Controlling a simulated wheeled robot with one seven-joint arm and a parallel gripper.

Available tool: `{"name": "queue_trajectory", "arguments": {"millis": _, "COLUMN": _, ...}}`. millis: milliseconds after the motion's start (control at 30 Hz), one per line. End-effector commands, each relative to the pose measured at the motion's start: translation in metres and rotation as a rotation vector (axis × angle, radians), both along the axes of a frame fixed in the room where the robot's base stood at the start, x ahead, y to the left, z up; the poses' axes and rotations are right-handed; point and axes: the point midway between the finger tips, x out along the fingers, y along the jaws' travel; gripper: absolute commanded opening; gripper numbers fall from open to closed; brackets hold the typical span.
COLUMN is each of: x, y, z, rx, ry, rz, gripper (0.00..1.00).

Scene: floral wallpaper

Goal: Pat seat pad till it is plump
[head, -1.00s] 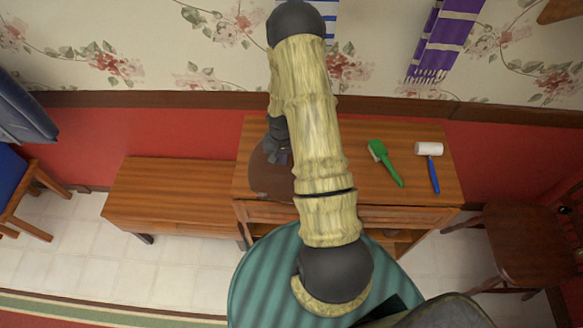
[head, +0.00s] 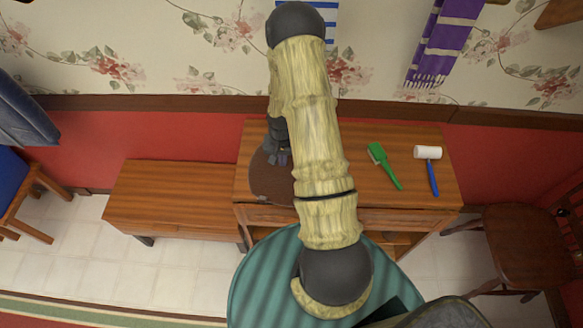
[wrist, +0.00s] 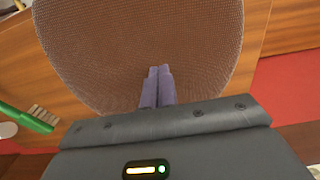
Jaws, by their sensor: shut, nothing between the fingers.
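The seat pad (head: 264,184) is a brown, rounded, mesh-textured pad lying on the left part of the wooden table. My arm hides its right side in the head view. In the wrist view the pad (wrist: 150,35) fills the upper middle. My gripper (wrist: 159,72) is shut and empty, its purple-grey fingertips together over the pad. I cannot tell whether they touch it. In the head view my gripper (head: 281,159) shows partly, left of my arm and over the pad.
A green brush (head: 384,166) and a white-headed mallet (head: 429,165) with a blue handle lie on the table (head: 350,140), right of my arm. A low wooden bench (head: 170,200) stands left, a dark chair (head: 520,245) right. A purple scarf (head: 440,40) hangs on the wall.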

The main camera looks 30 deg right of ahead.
Motion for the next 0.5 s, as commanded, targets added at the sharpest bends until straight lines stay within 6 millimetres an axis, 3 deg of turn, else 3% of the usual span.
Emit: {"name": "queue_trajectory", "arguments": {"millis": 500, "x": -0.0001, "y": 0.0001, "z": 0.0001, "rx": 0.000, "ry": 0.000, "rz": 0.000, "gripper": 0.00}}
